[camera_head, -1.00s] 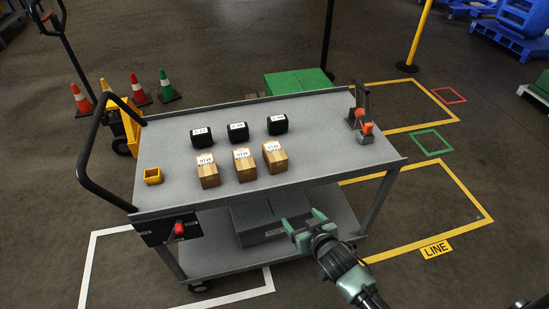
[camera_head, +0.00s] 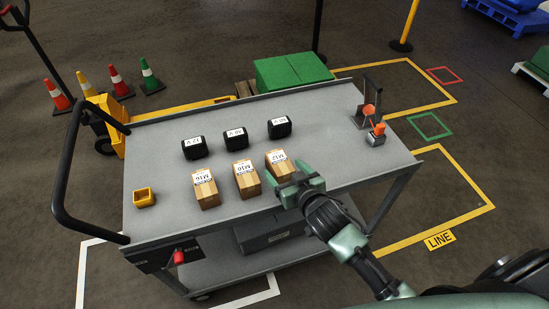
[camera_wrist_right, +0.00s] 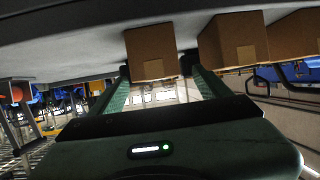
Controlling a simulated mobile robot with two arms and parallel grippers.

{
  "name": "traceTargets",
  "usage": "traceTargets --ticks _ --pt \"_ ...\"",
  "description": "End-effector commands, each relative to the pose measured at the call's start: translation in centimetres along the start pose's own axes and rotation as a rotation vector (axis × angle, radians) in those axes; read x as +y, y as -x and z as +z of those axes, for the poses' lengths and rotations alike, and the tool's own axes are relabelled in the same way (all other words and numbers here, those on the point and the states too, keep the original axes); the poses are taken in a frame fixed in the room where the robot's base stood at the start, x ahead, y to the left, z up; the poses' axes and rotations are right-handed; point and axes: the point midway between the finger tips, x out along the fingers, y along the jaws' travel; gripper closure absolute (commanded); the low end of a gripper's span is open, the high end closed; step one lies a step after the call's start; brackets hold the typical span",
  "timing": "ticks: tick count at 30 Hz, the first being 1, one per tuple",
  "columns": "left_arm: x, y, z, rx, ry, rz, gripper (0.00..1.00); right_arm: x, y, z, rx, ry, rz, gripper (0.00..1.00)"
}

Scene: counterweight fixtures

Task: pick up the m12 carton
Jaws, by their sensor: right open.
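The M12 carton (camera_head: 278,162) is a small brown box with a white label on top, the rightmost of three cartons in the front row on the grey cart (camera_head: 345,162). My right gripper (camera_head: 291,182) is open at its near side, covering part of its lower front. In the right wrist view, the carton (camera_wrist_right: 151,52) appears between the tips of the two green fingers (camera_wrist_right: 158,82); I cannot tell if they touch it. My left gripper is not in view.
The carton labelled M10 (camera_head: 246,180) and the M16 carton (camera_head: 204,190) stand to the left. Several black labelled blocks (camera_head: 236,139) stand behind. A yellow bin (camera_head: 144,197) is at left, an orange-and-grey fixture (camera_head: 376,135) at right. The cart has a raised rim.

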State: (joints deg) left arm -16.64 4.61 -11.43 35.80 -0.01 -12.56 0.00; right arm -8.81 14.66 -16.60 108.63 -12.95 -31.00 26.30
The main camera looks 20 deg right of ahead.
Motion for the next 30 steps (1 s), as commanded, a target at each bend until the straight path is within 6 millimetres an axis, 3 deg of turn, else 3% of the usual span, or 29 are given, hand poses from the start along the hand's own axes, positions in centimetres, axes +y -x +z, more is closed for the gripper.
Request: traceTargets --ticks 10,21,30 --pt "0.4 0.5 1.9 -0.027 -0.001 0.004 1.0 0.0 -2.9 -0.1 -0.001 -0.001 0.0 0.22" --pt "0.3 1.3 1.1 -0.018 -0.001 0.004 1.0 0.3 -7.3 -0.5 0.0 0.001 0.0 0.22" --pt "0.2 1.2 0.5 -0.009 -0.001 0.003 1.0 0.3 -7.8 -0.4 0.0 0.0 -0.001 0.22"
